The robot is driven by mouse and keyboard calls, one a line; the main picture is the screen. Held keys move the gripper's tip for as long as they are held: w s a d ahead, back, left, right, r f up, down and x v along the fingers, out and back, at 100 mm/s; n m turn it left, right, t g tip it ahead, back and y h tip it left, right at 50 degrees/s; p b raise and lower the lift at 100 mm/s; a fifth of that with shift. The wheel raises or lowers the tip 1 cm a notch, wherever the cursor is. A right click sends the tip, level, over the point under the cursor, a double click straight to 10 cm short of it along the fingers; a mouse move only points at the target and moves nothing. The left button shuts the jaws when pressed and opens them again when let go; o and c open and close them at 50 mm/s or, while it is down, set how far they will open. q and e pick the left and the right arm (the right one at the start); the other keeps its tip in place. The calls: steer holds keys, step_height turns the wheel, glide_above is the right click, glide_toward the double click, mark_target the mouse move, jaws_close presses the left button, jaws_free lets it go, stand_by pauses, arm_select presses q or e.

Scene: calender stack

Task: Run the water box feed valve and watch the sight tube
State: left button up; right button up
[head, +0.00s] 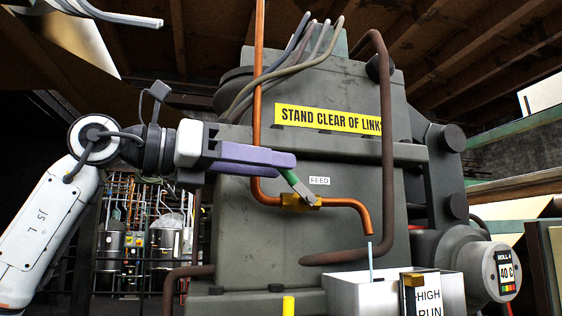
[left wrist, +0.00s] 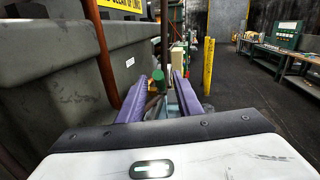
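In the head view the copper feed pipe (head: 258,90) runs down to a brass valve (head: 300,201) beside the FEED label (head: 319,181). Its lever (head: 301,189) is slanted, with a green grip (head: 287,175). My left gripper (head: 290,163) has its purple fingers at this grip. In the left wrist view the green grip (left wrist: 157,80) lies between the fingers, with a gap toward the right finger. A thin pale-blue stream (head: 370,256) drops from the spout into the white water box (head: 345,285). A dark upright gauge (head: 408,292), perhaps the sight tube, stands at its front; its level is unclear.
The grey machine housing (head: 330,220) with a yellow warning sign (head: 330,118) fills the middle. A brown pipe (head: 388,170) bends down close to the spout. A HIGH/RUN plate (head: 428,298) is beside the gauge. A yellow post (left wrist: 208,68) stands at the right, with open floor beyond.

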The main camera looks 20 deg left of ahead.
arm_select(q)
steer(key=shift+x, duration=1.15)
jaws_close()
